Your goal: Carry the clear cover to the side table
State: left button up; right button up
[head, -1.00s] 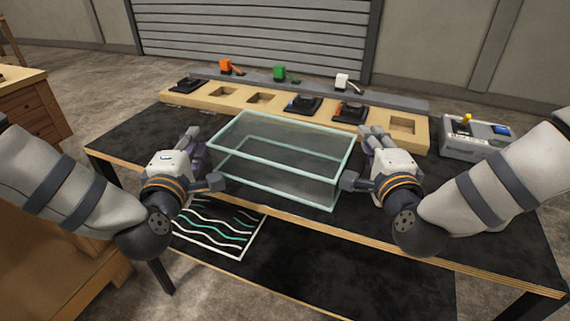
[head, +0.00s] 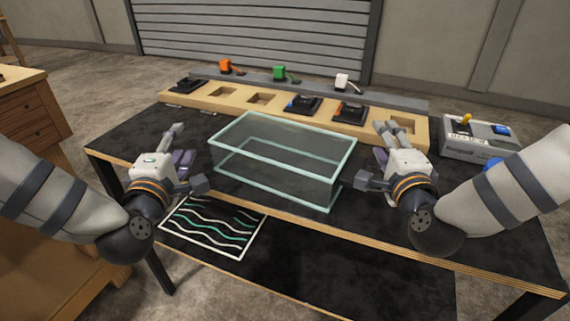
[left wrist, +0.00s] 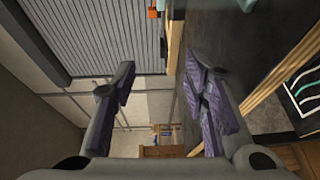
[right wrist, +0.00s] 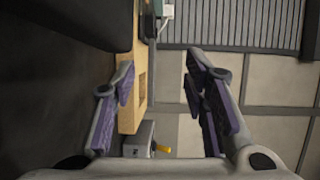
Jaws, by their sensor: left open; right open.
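The clear cover (head: 285,160), a see-through box with pale green edges, rests on the dark-topped table (head: 120,150) near its front edge. My left gripper (head: 188,158) is open and empty just left of the cover, with a gap between them. My right gripper (head: 373,156) is open and empty just right of the cover, also apart from it. Both wrist views show spread fingers, in the left wrist view (left wrist: 165,95) and in the right wrist view (right wrist: 165,100), with nothing between them. I cannot tell which surface is the side table.
A wooden rack (head: 240,107) with square slots and black modules runs behind the cover. Orange (head: 226,66), green (head: 280,73) and white (head: 343,81) pieces stand behind it. A grey control box (head: 478,138) is at right. A striped panel (head: 215,226) lies at front; wooden furniture (head: 22,110) stands left.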

jog(key=shift+s, duration=0.35)
jog(key=s, duration=1.1)
jog(key=shift+s+r, duration=0.2)
jog(key=shift+r, duration=0.15)
pick_arm(q)
jog(key=s, duration=1.1)
jog(key=shift+r, duration=0.35)
jog(key=shift+s, duration=0.1)
